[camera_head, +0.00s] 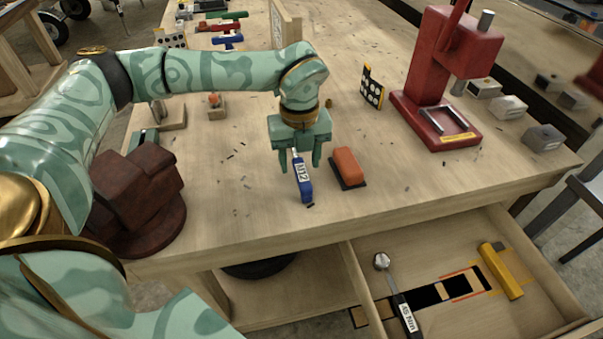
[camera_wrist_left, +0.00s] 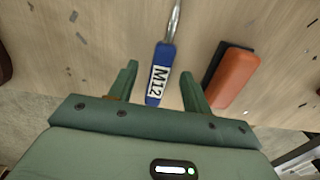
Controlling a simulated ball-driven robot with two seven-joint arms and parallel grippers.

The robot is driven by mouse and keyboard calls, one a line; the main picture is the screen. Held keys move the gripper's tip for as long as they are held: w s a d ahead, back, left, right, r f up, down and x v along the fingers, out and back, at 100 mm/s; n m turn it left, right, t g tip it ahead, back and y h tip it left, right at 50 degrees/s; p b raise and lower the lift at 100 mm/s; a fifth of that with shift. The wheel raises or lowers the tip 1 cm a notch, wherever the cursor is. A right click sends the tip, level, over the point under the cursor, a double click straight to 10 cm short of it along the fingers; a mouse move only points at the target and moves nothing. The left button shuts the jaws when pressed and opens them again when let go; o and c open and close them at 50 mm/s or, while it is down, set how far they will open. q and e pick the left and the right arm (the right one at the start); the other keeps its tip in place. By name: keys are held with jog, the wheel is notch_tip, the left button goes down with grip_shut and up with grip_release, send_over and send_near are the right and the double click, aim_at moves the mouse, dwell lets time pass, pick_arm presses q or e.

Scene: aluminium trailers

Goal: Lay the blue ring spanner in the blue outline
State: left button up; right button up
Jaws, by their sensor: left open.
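The blue ring spanner (camera_head: 305,190) lies on the bench top near its front edge, with a white M12 label on its handle. In the left wrist view the blue handle (camera_wrist_left: 158,88) points toward me and its metal shaft runs out of the top of the picture. My left gripper (camera_head: 300,164) is over the spanner, open, with one finger on each side of the handle and a gap to each. In the wrist view my left gripper (camera_wrist_left: 158,80) holds nothing. I cannot make out a blue outline in the open drawer (camera_head: 360,290). My right gripper is not in view.
An orange-red block on a dark base (camera_head: 348,167) lies close right of the spanner. A red press (camera_head: 440,85) stands at right and a dark brown vise (camera_head: 137,195) at left. The drawer holds a black-handled spanner (camera_head: 404,312), a yellow tool (camera_head: 500,270) and dark marked patches.

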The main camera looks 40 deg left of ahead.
aim_at(300, 167)
pick_arm(q)
notch_tip(300, 167, down, 3)
jog(key=shift+f+b, duration=0.1)
jog(key=shift+b, duration=0.25)
jog(key=shift+c, duration=1.2)
grip_shut()
